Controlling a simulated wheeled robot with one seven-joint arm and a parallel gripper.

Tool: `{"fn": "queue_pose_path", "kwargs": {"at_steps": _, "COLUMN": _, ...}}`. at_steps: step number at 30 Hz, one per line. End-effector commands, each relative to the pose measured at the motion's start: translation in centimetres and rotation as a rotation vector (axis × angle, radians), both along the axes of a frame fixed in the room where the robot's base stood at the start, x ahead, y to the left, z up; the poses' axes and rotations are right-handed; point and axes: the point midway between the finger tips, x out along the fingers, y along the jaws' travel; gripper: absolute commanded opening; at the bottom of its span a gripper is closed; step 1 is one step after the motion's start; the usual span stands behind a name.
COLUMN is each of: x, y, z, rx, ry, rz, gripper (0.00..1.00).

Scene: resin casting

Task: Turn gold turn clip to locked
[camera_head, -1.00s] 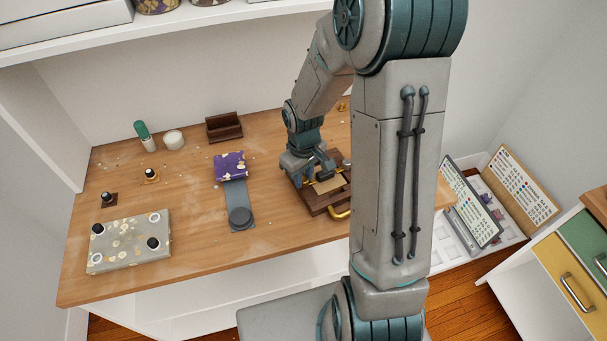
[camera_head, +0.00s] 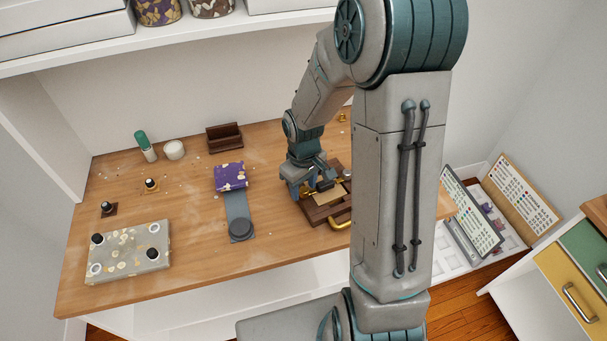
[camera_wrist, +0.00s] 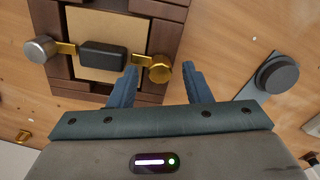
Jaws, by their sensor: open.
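A dark brown wooden frame (camera_wrist: 67,37) with a beige panel (camera_wrist: 98,90) fills the upper left of the wrist view. A dark grey block (camera_wrist: 103,56) lies across the panel, with a gold arm on each side. The left arm ends in a silver knob (camera_wrist: 39,49). The right one, the gold turn clip (camera_wrist: 160,68), has a round gold knob near the frame's edge. My gripper (camera_wrist: 160,74) is open, with one blue finger on each side of the gold knob. I cannot tell whether they touch it. In the head view, the frame (camera_head: 318,212) is partly hidden by my arm.
A grey strip (camera_head: 237,207) with a dark round knob and a purple patterned box (camera_head: 230,177) stand left of the frame. A speckled slab (camera_head: 127,257) lies at the front left. A gold handle (camera_head: 341,223) sticks out at the frame's front.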

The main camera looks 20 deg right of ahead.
Motion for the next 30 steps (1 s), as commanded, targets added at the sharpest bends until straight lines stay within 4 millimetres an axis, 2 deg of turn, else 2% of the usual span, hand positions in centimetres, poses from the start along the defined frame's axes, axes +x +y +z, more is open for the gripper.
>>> {"fn": "queue_pose_path", "kwargs": {"at_steps": 5, "x": 0.2, "y": 0.0, "z": 2.4, "rx": 0.0, "ry": -0.007, "rz": -0.003, "gripper": 0.44}}
{"fn": "queue_pose_path", "kwargs": {"at_steps": 12, "x": 0.2, "y": 0.0, "z": 7.9, "rx": 0.0, "ry": -0.008, "rz": -0.002, "gripper": 0.44}}
{"fn": "queue_pose_path", "kwargs": {"at_steps": 18, "x": 0.1, "y": 0.0, "z": 11.6, "rx": 0.0, "ry": -0.005, "rz": -0.001, "gripper": 0.44}}
{"fn": "queue_pose_path", "kwargs": {"at_steps": 24, "x": 0.0, "y": 0.0, "z": 13.3, "rx": 0.0, "ry": -0.002, "rz": 0.0, "gripper": 0.44}}
{"fn": "queue_pose_path", "kwargs": {"at_steps": 30, "x": 0.0, "y": 0.0, "z": 13.5, "rx": 0.0, "ry": -0.001, "rz": 0.0, "gripper": 0.44}}
